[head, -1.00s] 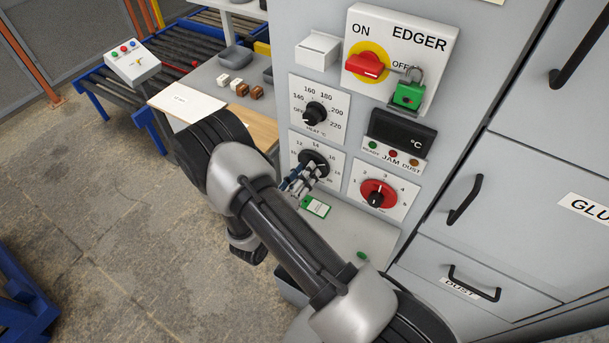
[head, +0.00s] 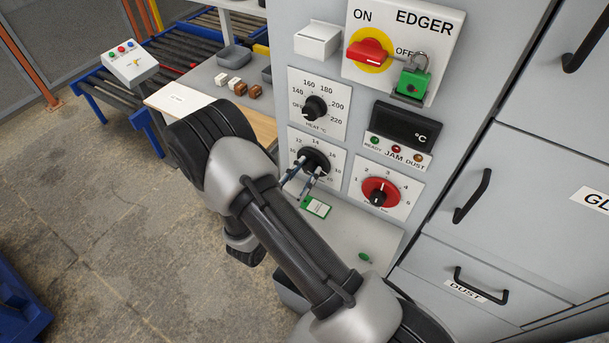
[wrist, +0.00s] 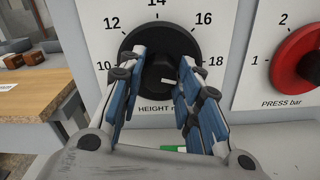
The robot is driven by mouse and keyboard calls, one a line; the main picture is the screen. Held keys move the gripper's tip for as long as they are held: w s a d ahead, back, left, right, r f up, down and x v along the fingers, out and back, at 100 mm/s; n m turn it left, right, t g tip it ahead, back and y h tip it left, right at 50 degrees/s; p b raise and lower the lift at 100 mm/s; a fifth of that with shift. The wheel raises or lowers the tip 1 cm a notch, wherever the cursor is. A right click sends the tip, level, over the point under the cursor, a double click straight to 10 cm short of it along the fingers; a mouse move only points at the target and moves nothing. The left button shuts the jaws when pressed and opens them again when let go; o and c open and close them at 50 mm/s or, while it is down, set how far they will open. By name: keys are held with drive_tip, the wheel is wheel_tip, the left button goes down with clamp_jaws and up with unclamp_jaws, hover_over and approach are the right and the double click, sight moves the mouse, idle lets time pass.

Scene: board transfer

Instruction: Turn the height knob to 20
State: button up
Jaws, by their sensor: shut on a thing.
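The height knob (wrist: 160,40) is black and round with a raised grip in its middle, on a white plate marked 10 to 18 in the wrist view. The 20 mark is hidden there behind a finger. A short white line on the grip slants right and slightly down, toward the right side of the scale near or below 18. My gripper (wrist: 160,88) has its blue-grey fingers on either side of the grip, shut on it. In the head view the knob (head: 314,158) shows above my gripper (head: 300,178), and my arm covers the area to the lower left.
The heat knob (head: 315,107) is just above and the red pressure knob (head: 380,191) just right. A red switch (head: 368,51) with a green padlock (head: 411,85) is higher up. A wooden-topped bench (head: 255,124) stands left.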

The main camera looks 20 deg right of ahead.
drive_tip(key=m+b, duration=0.3)
drive_tip(key=m, duration=0.2)
drive_tip(key=shift+m, duration=0.4)
idle(0.4)
drive_tip(key=o, duration=1)
drive_tip(key=shift+o, duration=0.2)
drive_tip(key=v, duration=1.2)
